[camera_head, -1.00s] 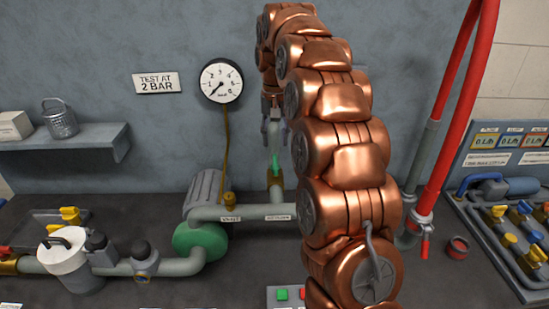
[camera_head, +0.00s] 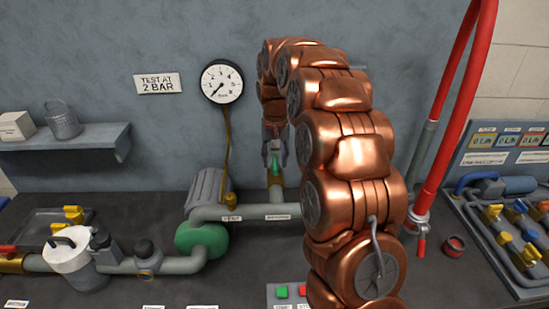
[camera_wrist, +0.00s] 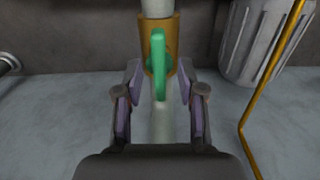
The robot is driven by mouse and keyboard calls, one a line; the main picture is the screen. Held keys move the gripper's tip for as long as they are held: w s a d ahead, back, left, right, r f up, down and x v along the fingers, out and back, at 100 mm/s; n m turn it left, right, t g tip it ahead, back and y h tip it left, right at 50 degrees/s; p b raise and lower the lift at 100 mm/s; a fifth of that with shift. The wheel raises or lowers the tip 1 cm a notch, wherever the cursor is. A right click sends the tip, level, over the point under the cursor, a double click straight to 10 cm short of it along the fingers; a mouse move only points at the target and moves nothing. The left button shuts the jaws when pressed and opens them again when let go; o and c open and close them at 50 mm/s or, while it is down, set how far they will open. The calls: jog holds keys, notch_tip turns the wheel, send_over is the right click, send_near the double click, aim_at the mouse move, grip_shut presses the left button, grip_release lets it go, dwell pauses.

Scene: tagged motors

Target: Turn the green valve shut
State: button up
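The green valve handle (camera_wrist: 159,65) sits on a brass valve body (camera_wrist: 147,42) on a grey pipe. In the wrist view the handle stands between the tips of my gripper (camera_wrist: 160,90), in line with the pipe. The two purple-padded fingers are apart, with a gap on each side of the handle. In the head view the green handle (camera_head: 275,164) shows on the upright pipe behind the copper arm. My gripper (camera_head: 275,155) is around it from above; contact cannot be told in this view.
A pump with a green front (camera_head: 202,239) stands left of the valve. A button box (camera_head: 288,295) is at the front. Red pipes (camera_head: 455,110) rise at the right.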

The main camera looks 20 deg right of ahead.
grip_shut()
dwell(0.4)
jog(key=shift+f+n+b, duration=0.1)
jog(key=shift+n+b, duration=0.2)
jog(key=shift+b, duration=0.05)
jog(key=n+b, duration=0.2)
jog(key=shift+f+n, duration=0.1)
jog(key=shift+n, duration=0.2)
jog(key=n+b, duration=0.2)
jog(key=n, duration=0.3)
jog(key=shift+n, duration=0.3)
jog(key=n+b, duration=0.1)
jog(key=n, duration=0.3)
jog(key=shift+r, duration=0.2)
jog(key=n, duration=0.5)
